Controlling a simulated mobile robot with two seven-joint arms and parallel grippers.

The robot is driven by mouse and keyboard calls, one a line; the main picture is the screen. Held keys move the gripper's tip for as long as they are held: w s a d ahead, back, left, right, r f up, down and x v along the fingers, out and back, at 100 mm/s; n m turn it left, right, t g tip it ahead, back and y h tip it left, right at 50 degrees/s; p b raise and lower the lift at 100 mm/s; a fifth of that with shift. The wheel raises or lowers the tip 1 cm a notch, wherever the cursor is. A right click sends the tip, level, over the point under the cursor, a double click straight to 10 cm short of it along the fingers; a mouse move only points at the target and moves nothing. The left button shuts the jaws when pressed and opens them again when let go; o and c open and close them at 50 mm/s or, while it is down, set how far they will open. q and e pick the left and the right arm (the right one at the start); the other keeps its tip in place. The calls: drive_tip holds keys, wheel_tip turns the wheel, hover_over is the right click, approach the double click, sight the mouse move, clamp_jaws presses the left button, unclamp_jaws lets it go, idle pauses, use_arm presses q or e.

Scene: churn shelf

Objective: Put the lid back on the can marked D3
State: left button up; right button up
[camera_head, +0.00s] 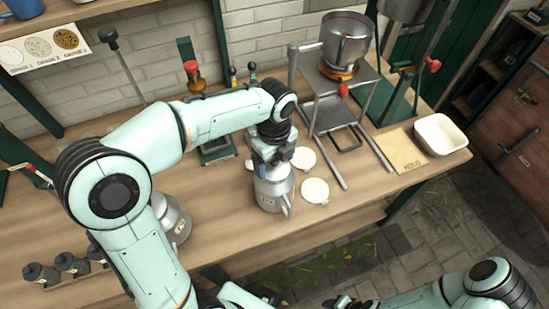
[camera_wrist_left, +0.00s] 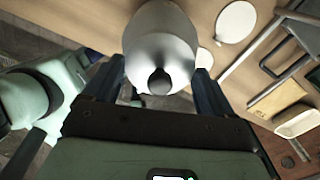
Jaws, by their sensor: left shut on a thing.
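My left gripper (camera_head: 270,168) is over a pale grey metal can (camera_head: 270,192) near the front of the bench. In the left wrist view its two fingers (camera_wrist_left: 160,84) flank a round pale lid with a dark knob (camera_wrist_left: 160,82), and the gripper is shut on it. The lid is in line with the can; I cannot tell whether it touches the rim. No D3 mark is readable. A second grey can (camera_head: 176,222) stands to the left, partly hidden by my left arm. My right gripper (camera_head: 346,302) is at the bottom edge, too cut off to read.
Two flat white discs (camera_head: 303,158) (camera_head: 315,190) lie right of the can. A metal stand with a pot (camera_head: 345,40), a tan card (camera_head: 400,150) and a white tub (camera_head: 440,134) are farther right. Dark bottles (camera_head: 72,264) stand at the front left.

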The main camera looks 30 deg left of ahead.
idle(0.3)
use_arm(q)
drive_tip(key=o, duration=0.8)
drive_tip(key=shift+r, duration=0.1)
use_arm(e)
drive_tip(key=shift+r, duration=0.1)
use_arm(q)
drive_tip(key=shift+r+p, duration=1.2)
drive_tip(key=shift+r, duration=0.65)
drive_tip(key=shift+r+p, duration=0.9)
drive_tip(key=shift+r, duration=0.7)
use_arm(e)
drive_tip(key=w+r, duration=0.5)
drive_tip(key=shift+w+r+t, duration=0.15)
drive_tip(key=shift+w+t, duration=0.1)
drive_tip(key=shift+t, duration=0.05)
use_arm(q)
drive_tip(key=shift+f, duration=0.1)
drive_tip(key=c, duration=0.8)
clamp_jaws()
use_arm(e)
drive_tip(key=shift+s, duration=0.1)
